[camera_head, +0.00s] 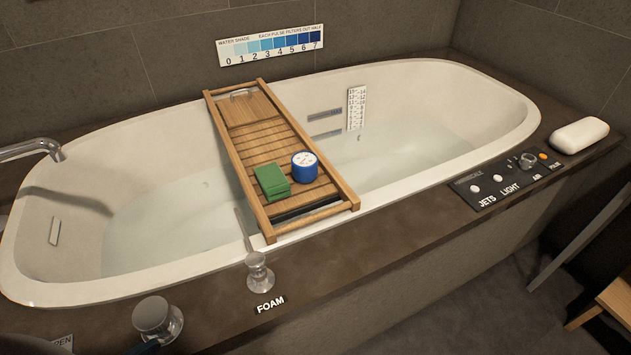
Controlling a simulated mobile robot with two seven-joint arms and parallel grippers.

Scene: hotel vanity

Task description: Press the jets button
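The jets button (474,189) is a small round white button above the word JETS on a black control panel (486,201). The panel sits on the dark tub surround at the right front. A similar white button (498,177) is beside it above the word LIGHT. A knob (527,160) stands near the word AIR, and a small orange light (543,156) is at the panel's right end, by the word PULSE. Neither of my grippers shows in the head view.
A wooden tray (237,151) spans the tub, bearing a green block (272,181) and a blue round tin (305,167). A white soap-like bar (579,135) lies right of the panel.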

